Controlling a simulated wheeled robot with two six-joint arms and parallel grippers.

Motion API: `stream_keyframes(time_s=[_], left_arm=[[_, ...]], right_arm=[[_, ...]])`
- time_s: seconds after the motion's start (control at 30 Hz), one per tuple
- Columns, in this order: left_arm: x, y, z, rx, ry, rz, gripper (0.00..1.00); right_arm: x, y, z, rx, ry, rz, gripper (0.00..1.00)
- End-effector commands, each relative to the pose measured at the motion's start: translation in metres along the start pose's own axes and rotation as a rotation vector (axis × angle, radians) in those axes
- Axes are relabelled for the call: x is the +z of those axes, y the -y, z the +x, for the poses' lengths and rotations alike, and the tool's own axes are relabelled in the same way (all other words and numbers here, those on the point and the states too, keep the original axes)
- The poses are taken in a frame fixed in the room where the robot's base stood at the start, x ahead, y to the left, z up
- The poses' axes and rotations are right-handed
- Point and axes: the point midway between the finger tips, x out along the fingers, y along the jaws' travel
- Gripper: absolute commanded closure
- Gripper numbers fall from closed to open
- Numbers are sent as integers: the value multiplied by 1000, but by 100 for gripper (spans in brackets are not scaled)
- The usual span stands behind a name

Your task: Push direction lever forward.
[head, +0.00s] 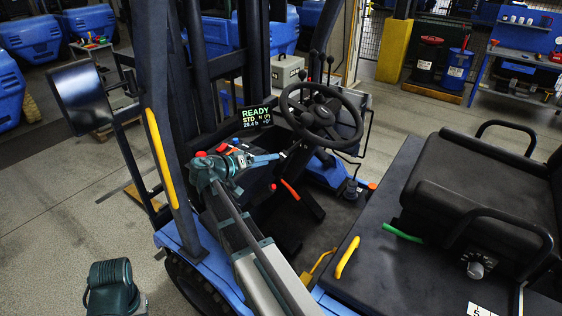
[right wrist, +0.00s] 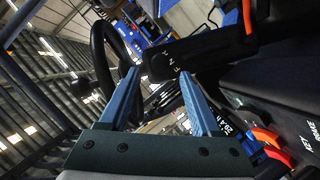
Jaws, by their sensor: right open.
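The direction lever is a dark stalk (right wrist: 212,48) with small F, N and R-like marks in the right wrist view. Its blunt black end lies between the fingertips in the picture; I cannot tell whether they touch it. In the head view it is hard to make out at the left of the steering column, partly hidden by the gripper. My right gripper (head: 270,158) is open, left of and below the steering wheel (head: 322,112). Its two blue fingers also show apart in the right wrist view (right wrist: 160,74). My left gripper is not in view.
A display (head: 241,117) reading READY, STD and N stands just behind the gripper. A red-handled lever (head: 290,190) is below it. The dark front post with a yellow grab handle (head: 161,158) stands left. The seat (head: 470,190) is at right.

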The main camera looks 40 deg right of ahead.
Motion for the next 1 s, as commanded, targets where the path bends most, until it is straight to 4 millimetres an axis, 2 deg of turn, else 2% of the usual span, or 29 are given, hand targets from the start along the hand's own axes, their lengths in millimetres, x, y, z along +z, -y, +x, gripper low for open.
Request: stream_keyframes(time_s=[0.03,0.1,0.33,0.5,0.8,0.87,1.0], left_arm=[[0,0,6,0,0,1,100],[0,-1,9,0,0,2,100],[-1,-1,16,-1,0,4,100],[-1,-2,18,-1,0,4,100],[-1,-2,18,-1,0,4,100],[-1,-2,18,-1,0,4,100],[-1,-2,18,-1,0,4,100]], right_arm=[[2,2,12,2,3,1,35],[2,2,25,2,3,1,35],[1,1,55,0,1,0,35],[0,0,64,0,1,-1,35],[0,0,66,-1,0,-1,35],[0,0,66,-1,0,-1,43],[0,0,66,-1,0,0,68]])
